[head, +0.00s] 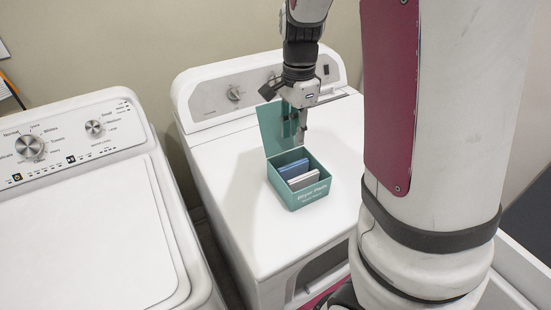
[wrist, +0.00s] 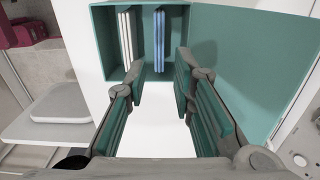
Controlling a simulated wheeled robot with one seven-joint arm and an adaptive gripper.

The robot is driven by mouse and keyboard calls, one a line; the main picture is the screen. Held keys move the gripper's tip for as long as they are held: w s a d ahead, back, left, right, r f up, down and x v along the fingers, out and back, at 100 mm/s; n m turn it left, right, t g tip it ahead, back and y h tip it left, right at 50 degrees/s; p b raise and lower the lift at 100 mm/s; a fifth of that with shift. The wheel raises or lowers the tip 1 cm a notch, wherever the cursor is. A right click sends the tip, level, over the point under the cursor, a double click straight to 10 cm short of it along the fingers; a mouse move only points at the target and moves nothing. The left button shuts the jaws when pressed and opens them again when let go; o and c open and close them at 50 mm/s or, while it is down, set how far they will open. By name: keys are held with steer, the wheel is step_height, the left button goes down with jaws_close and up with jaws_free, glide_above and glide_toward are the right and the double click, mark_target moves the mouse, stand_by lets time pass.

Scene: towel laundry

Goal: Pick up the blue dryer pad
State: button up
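The blue dryer pad (head: 293,169) stands on edge in a teal box (head: 298,200) with its lid (head: 279,127) open. White pads (head: 303,180) stand in front of it in the head view. In the wrist view the blue pad (wrist: 159,40) is right of the white pads (wrist: 126,38), with a gap between them. My gripper (wrist: 158,76) is open and empty, pointing at the box, with the blue pad roughly between the lines of its fingers. In the head view my gripper (head: 296,125) is above the box, close to the raised lid, apart from the pads.
The box sits on a white dryer (head: 245,205) with a control panel at the back. The raised lid stands close beside my gripper. A washer (head: 85,235) stands to the left, across a narrow gap. The dryer top around the box is clear.

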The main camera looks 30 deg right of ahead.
mark_target(293, 164)
step_height(293, 164, down, 13)
steer(key=shift+f+b, duration=0.15)
steer(key=shift+b, duration=0.5)
steer(key=shift+s, duration=0.1)
steer(key=c, duration=0.5)
